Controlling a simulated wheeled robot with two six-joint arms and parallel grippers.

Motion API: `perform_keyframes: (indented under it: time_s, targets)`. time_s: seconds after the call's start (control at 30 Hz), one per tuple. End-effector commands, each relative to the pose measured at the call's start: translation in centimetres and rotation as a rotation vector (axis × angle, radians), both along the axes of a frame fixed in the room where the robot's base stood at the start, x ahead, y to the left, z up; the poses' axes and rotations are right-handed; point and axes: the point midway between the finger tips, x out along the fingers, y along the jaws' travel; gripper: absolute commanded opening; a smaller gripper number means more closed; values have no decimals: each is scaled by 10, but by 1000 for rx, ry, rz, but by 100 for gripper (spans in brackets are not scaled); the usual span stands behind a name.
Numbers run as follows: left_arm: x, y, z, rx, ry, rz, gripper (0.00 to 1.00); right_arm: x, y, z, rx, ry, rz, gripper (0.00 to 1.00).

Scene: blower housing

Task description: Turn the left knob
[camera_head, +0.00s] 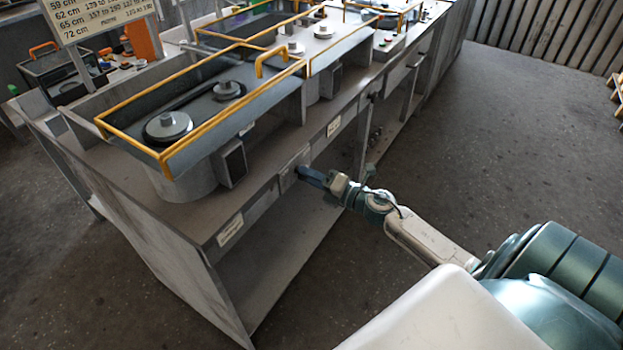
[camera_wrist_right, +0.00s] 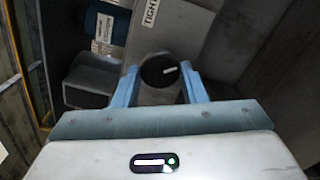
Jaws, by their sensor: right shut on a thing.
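The left knob is a round black knob (camera_wrist_right: 158,71) with a short white mark, on a grey panel. In the right wrist view the mark lies right of its middle, pointing right and slightly up. My right gripper (camera_wrist_right: 160,82) has one blue finger on each side of the knob and is shut on it. In the head view my right gripper (camera_head: 308,174) reaches the front edge of the workbench (camera_head: 130,189), and its fingers mostly hide the knob. My left gripper is not in view.
A grey blower housing with yellow rails (camera_head: 205,137) stands on the bench above the gripper. A label reading "TIGHT" (camera_wrist_right: 149,12) is above the knob. Under the bench top is an open shelf space (camera_head: 272,262).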

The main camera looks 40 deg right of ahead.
Motion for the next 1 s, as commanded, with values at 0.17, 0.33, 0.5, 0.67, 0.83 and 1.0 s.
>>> perform_keyframes:
  time_s: [0.17, 0.33, 0.5, 0.67, 0.83, 1.0]
  targets:
    - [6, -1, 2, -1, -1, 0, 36, -1, 0, -2, -39, -14, 0, 16]
    - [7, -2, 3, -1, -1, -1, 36, -1, 0, -2, -53, -19, 1, 16]
    - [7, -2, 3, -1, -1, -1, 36, -1, 0, -2, -53, -19, 1, 16]
    - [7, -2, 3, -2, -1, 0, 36, -1, 0, -2, -52, -19, 1, 16]
    - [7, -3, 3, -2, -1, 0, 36, -1, 0, -2, -52, -19, 0, 60]
    - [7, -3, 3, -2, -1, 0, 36, 0, 0, -1, -51, -20, 0, 60]
